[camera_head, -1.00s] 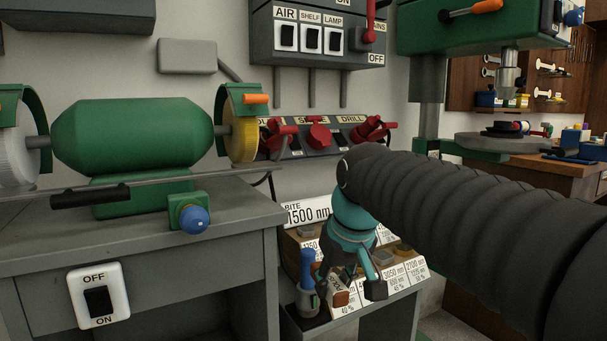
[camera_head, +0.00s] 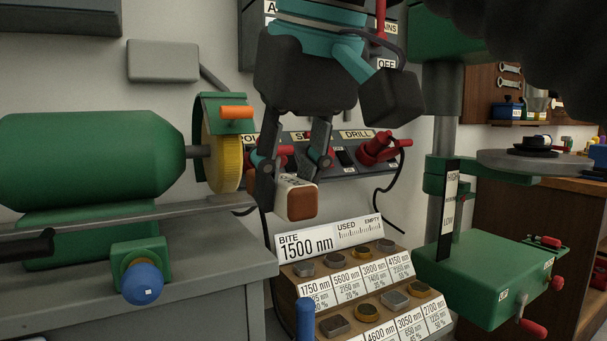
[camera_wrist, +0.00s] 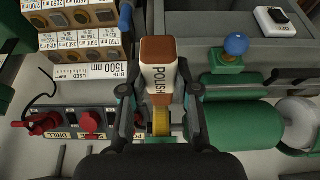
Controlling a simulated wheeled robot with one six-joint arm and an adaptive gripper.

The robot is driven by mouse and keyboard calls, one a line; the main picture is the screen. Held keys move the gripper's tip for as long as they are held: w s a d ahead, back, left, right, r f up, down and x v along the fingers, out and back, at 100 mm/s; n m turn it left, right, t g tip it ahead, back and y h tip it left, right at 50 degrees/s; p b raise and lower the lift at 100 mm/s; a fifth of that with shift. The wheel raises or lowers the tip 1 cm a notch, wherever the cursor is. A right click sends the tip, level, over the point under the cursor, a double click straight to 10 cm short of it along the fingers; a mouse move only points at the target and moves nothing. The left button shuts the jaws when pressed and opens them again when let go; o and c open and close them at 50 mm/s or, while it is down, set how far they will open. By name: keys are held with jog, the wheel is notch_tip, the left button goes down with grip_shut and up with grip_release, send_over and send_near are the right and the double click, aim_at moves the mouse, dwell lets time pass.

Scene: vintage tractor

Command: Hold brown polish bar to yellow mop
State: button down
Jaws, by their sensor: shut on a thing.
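My gripper (camera_head: 290,172) is shut on the brown polish bar (camera_head: 302,202), which has a white wrapper and a bare brown end. In the wrist view the bar (camera_wrist: 157,50) shows "POLISH" on its wrapper, held between the fingers (camera_wrist: 160,92). The yellow mop (camera_head: 222,150) is a round yellow wheel on the right end of the green grinder, under a green guard with an orange tab. The bar hangs to the right of the mop in the head view, and a gap shows between them. In the wrist view the mop (camera_wrist: 161,122) is partly hidden behind the bar and gripper.
The green grinder (camera_head: 85,150) stands on the grey bench (camera_head: 200,245). A blue knob (camera_head: 142,284) sticks out at its front. Below my gripper is a stepped rack (camera_head: 330,290) of small blocks. A red-switch panel (camera_head: 350,160) is behind. A green drill press (camera_head: 485,265) stands right.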

jog(key=shift+d, duration=0.2)
jog(key=shift+d, duration=0.1)
jog(key=shift+w+a+p, duration=0.7)
jog(key=shift+w, duration=0.45)
jog(key=shift+w+a+p, duration=0.65)
jog(key=shift+w+a, duration=0.1)
jog(key=shift+w, duration=0.35)
jog(key=shift+w+a+p, duration=0.7)
jog(key=shift+w, duration=0.45)
jog(key=shift+w+a+p, duration=0.4)
jog(key=shift+w+a, duration=0.1)
jog(key=shift+w, duration=0.3)
jog(key=shift+w+a, duration=0.45)
jog(key=shift+w, duration=0.25)
jog(key=shift+w+d, duration=0.25)
jog(key=shift+d, duration=0.05)
jog(key=shift+s+d+b, duration=0.3)
jog(key=shift+s+d, duration=0.55)
jog(key=shift+s, duration=0.6)
jog(key=shift+s+d+b, duration=0.25)
jog(key=shift+s+d, duration=0.65)
jog(key=shift+s, duration=0.55)
jog(key=shift+s+d+b, duration=0.3)
jog(key=shift+s+d, duration=0.55)
jog(key=shift+s, duration=0.6)
